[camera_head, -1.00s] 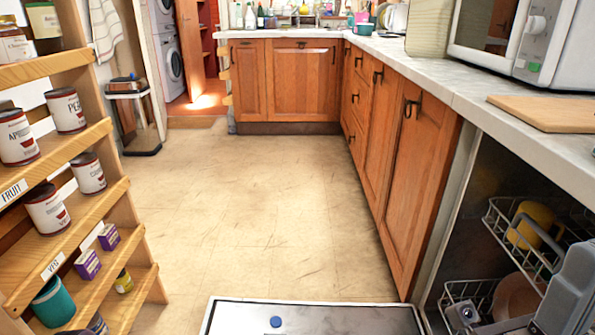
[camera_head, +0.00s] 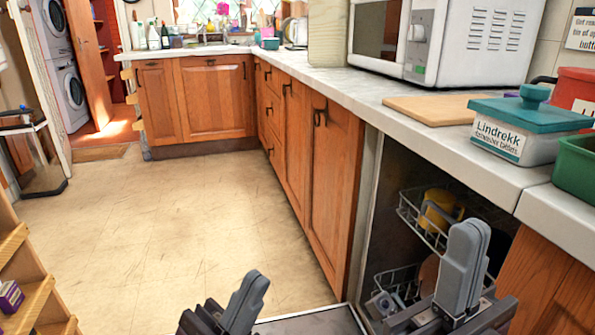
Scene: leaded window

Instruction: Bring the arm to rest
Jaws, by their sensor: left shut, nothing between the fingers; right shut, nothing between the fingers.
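My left gripper (camera_head: 248,294) is at the bottom centre of the head view, grey, fingers shut and empty, in front of the open dishwasher door (camera_head: 310,322). My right gripper (camera_head: 466,258) is farther right, its fingers pointing up, shut and empty. In the picture it overlaps the dishwasher opening and hides part of the racks. I cannot tell how far it is from them. The rest of both arms is out of view.
A yellow mug (camera_head: 440,208) sits in the upper rack (camera_head: 408,212). On the worktop above are a cutting board (camera_head: 430,107), a microwave (camera_head: 470,40), a teal-lidded tablet box (camera_head: 510,140) and a green container (camera_head: 575,168). The shelf ladder (camera_head: 25,265) stands at left. The middle floor is clear.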

